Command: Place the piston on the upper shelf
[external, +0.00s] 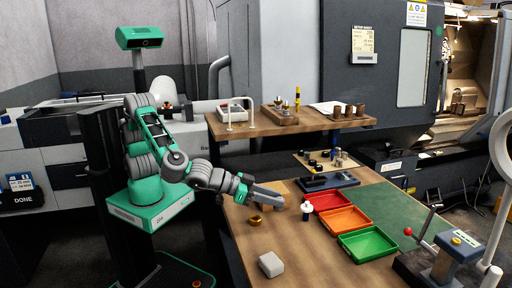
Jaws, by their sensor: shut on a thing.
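My gripper (280,199) is low over the front wooden table, left of the red tray. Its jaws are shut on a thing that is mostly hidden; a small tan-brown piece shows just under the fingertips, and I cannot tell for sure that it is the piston. A gold-brown ring-like part (255,220) lies on the table just below and left of the fingers. A small white bottle-like part with a dark band (307,212) stands right of the gripper. The upper shelf (330,125) is a raised wooden board behind the table.
Red (327,201), orange (345,219) and green (368,244) trays stand on the table. A white block (271,264) lies in front. The shelf holds a white tray (236,113), a wooden block (280,115) and brown cylinders (348,111); bare board shows along its front.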

